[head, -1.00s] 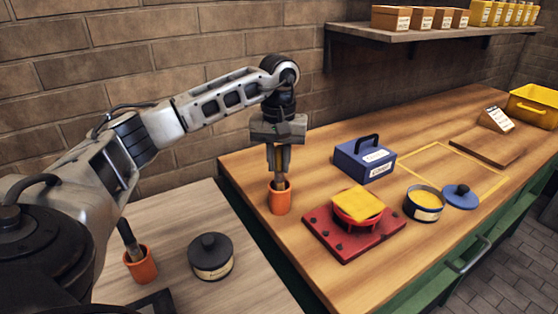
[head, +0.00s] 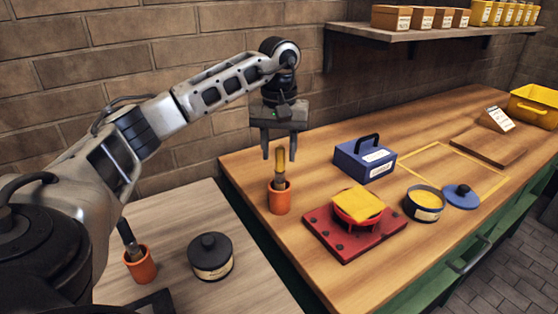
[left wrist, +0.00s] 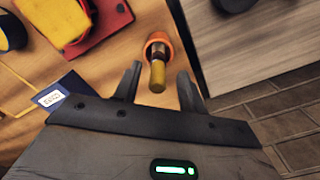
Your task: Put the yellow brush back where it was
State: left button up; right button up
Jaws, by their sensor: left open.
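The yellow brush (head: 280,166) stands upright in an orange cup (head: 279,197) at the near left corner of the wooden bench. Its yellow handle points up and its lower end is hidden in the cup. My left gripper (head: 279,152) is open and empty, with its fingers just above and around the top of the handle. In the left wrist view the brush (left wrist: 158,76) stands in the cup (left wrist: 160,41), ahead of and between the open fingers (left wrist: 157,82). My right gripper is not in view.
A red plate (head: 343,244) holds a red round part with a yellow cloth (head: 358,204). A blue box (head: 365,160), an open tin (head: 423,206) and a blue lid (head: 461,196) stand nearby. Another orange cup with a dark brush (head: 140,266) and a black-lidded jar (head: 210,258) stand on the left table.

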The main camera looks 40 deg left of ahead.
pick_arm(q)
notch_tip(320, 180, up, 9)
jog(key=p, duration=0.1)
jog(key=shift+f, duration=0.1)
dwell(0.6)
